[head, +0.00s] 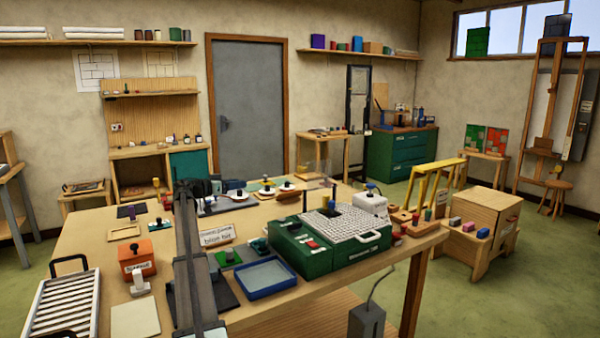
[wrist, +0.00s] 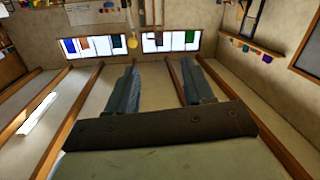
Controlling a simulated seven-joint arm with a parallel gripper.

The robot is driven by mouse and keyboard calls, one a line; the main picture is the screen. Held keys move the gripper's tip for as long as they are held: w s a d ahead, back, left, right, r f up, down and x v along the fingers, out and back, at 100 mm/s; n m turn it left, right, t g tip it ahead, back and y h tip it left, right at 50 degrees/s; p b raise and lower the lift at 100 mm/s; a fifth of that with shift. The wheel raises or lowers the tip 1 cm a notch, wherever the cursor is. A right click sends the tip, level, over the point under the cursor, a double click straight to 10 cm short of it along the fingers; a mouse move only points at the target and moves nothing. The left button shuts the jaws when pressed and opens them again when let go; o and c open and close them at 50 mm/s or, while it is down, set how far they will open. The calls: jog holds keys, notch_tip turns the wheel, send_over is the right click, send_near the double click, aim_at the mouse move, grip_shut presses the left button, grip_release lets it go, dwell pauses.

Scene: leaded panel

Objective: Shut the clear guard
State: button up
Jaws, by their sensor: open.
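The green grinder (head: 290,258) stands near the right front of the workbench. It has a white grid top (head: 345,232), a red knob (head: 312,244) and a white block at its back right. A faint see-through panel (head: 317,178) seems to stand upright behind the grid top; it looks like the clear guard, raised, but its edges are hard to make out. My gripper (wrist: 160,75) is open and empty in the wrist view, its two grey fingers apart, pointing towards the wall and windows. In the head view my arm rises left of the grinder, and the fingers cannot be made out.
A blue tray (head: 266,278) lies in front of the grinder. An orange box (head: 138,266) and a white slatted rack (head: 62,303) are at the left. A yellow frame (head: 437,180) and small blocks stand to the right. Several small items crowd the bench back.

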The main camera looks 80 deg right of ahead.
jog(key=m+g, duration=0.2)
send_near(299, 170)
jog(key=shift+y, duration=0.4)
jog(key=x, duration=1)
jog(key=shift+s+d+r, duration=0.1)
jog(key=shift+d+r, duration=0.05)
jog(key=shift+d, duration=0.25)
grip_shut()
